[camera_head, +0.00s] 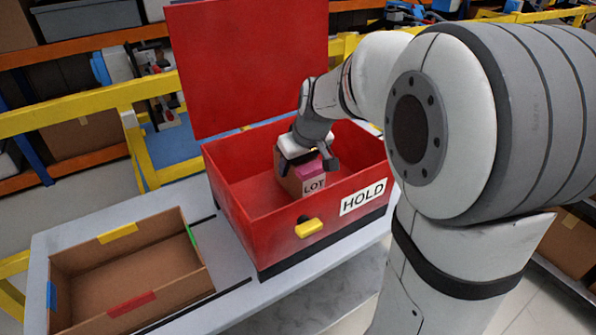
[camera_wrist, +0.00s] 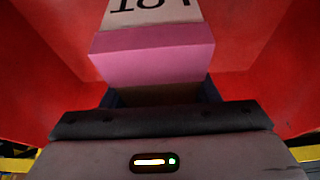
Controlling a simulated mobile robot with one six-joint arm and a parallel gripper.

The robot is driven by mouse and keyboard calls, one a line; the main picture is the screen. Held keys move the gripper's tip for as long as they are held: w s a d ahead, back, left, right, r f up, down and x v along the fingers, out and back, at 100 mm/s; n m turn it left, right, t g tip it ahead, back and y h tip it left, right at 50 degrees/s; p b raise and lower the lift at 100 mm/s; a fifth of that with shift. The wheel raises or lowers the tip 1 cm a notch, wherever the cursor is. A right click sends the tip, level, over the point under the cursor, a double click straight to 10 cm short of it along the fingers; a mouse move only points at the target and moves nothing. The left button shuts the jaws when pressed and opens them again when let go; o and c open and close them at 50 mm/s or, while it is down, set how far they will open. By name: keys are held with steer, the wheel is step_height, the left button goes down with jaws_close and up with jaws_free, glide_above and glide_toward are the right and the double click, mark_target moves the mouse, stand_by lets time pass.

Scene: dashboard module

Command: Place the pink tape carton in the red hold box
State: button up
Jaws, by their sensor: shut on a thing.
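The red hold box (camera_head: 240,223) stands on the table with its lid (camera_head: 250,65) raised upright at the back and a HOLD label on its front. The pink tape carton (camera_head: 291,185) is brown with a pink band and a white LOT label, and is inside the box's walls. My gripper (camera_head: 309,165) is shut on the carton from above. In the wrist view the carton (camera_wrist: 152,62) shows its pink band and label, with red walls around it. Whether the carton touches the box floor cannot be told.
An open cardboard tray (camera_head: 120,270) with yellow, red, blue and green tape marks sits left of the box on the grey table (camera_head: 215,248). A yellow latch (camera_head: 309,228) sticks out from the box front. Yellow rails (camera_head: 80,108) and shelving stand behind.

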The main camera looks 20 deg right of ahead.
steer(key=shift+f, duration=0.95)
steer(key=shift+f+b, duration=0.25)
steer(key=shift+b, duration=0.05)
steer(key=o, duration=1.3)
steer(key=shift+r, duration=0.1)
